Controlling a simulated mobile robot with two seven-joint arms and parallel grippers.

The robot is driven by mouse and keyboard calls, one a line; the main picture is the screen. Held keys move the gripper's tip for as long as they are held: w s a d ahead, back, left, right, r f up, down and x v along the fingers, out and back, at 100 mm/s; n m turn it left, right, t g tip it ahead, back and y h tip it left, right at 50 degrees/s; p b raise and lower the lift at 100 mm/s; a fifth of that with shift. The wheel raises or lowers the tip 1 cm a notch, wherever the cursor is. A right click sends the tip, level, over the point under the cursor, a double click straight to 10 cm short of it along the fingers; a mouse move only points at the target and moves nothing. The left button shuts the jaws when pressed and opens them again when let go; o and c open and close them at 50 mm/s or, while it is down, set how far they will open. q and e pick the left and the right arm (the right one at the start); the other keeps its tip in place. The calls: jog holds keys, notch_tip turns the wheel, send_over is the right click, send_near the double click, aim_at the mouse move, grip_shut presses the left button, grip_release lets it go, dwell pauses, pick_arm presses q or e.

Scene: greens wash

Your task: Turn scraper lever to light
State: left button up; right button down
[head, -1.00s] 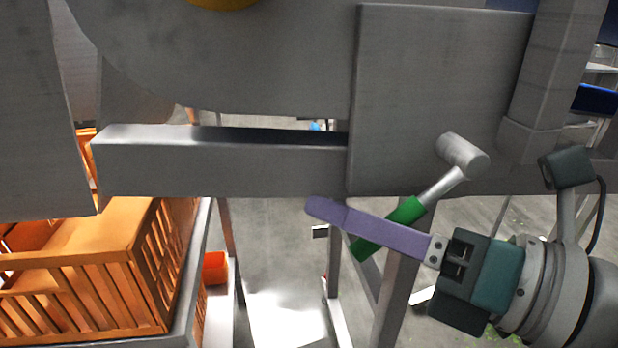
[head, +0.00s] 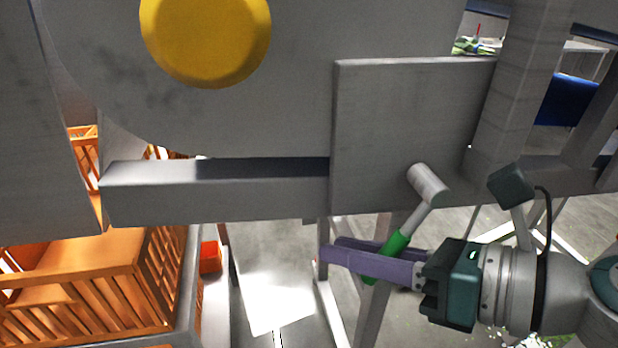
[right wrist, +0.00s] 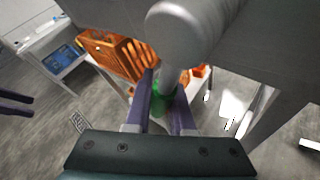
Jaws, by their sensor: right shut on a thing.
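The scraper lever has a pale grey hub (head: 428,185) on a square grey plate and a short rod with a green grip (head: 397,243). It slants down and left. My right gripper (head: 333,250) comes in from the right with its long purple fingers on either side of the green grip, shut on it. In the right wrist view the green grip (right wrist: 163,103) sits between the fingers, and the hub (right wrist: 180,25) hides part of the rod. Two dark purple fingers at that view's left edge look like my left gripper (right wrist: 16,103), apart and empty. No light-setting mark is visible.
The grey machine plate (head: 400,120) stands right behind the lever, with a grey beam (head: 220,195) to its left and a yellow disc (head: 205,38) above. Orange crates (head: 90,290) stand lower left. Metal legs rise below the machine; open floor shows between them.

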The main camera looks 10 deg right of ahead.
jog(key=c, duration=0.8)
grip_release()
jog(key=shift+d, duration=0.15)
jog(key=shift+b+v, duration=1)
jog(key=shift+v, duration=4)
